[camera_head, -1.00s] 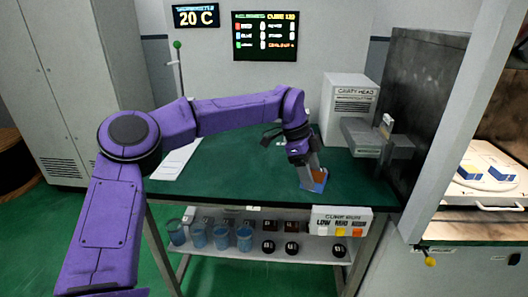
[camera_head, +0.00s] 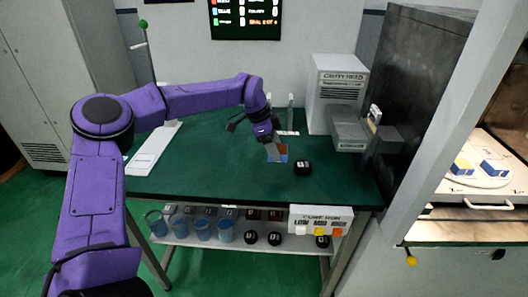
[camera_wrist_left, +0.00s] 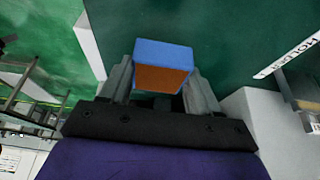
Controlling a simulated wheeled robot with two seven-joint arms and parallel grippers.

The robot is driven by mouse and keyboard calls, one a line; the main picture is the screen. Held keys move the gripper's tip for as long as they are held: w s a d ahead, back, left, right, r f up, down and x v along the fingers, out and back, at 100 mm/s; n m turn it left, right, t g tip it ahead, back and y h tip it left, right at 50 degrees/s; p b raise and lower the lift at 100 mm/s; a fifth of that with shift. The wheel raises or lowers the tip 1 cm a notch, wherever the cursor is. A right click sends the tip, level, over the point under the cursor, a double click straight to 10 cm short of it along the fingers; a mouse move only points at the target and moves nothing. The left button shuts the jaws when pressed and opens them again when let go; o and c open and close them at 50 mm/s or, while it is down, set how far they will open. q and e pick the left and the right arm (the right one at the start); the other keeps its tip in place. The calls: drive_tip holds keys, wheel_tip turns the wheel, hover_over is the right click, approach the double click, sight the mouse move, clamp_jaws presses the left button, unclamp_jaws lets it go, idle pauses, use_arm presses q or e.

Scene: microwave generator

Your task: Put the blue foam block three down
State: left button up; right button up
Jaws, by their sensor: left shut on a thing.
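The foam block (camera_head: 280,155), blue with an orange-brown face, is between the fingers of my left gripper (camera_head: 272,143). The left wrist view shows the block (camera_wrist_left: 162,62) with its blue top edge and orange-brown side, a finger on either side. My left gripper (camera_wrist_left: 160,78) is shut on it. The block is low over or on the green bench top (camera_head: 220,175); I cannot tell whether it touches. Any number on the block is not readable. My right gripper is not in view.
A small black block (camera_head: 302,168) sits on the bench just right of the held block. The white cavity head box (camera_head: 336,92) and a grey fixture (camera_head: 352,135) stand right. A lit chamber at right holds blocks on a round plate (camera_head: 470,178).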

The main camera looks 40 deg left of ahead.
use_arm(q)
drive_tip(key=a+f, duration=0.1)
drive_tip(key=w+a+f, duration=0.1)
drive_tip(key=f, duration=0.1)
drive_tip(key=shift+w+f, duration=0.1)
drive_tip(key=f, duration=0.1)
drive_tip(key=f+p, duration=0.1)
drive_tip(key=a+f, duration=0.1)
drive_tip(key=f, duration=0.1)
drive_tip(key=shift+s, duration=0.25)
drive_tip(key=shift+w+f, duration=0.1)
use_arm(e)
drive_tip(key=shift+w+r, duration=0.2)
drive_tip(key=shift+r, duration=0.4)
use_arm(q)
drive_tip(key=o, duration=1)
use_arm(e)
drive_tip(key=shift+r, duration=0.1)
use_arm(q)
drive_tip(key=b+v, duration=0.1)
drive_tip(key=v, duration=1.1)
drive_tip(key=shift+d, duration=0.1)
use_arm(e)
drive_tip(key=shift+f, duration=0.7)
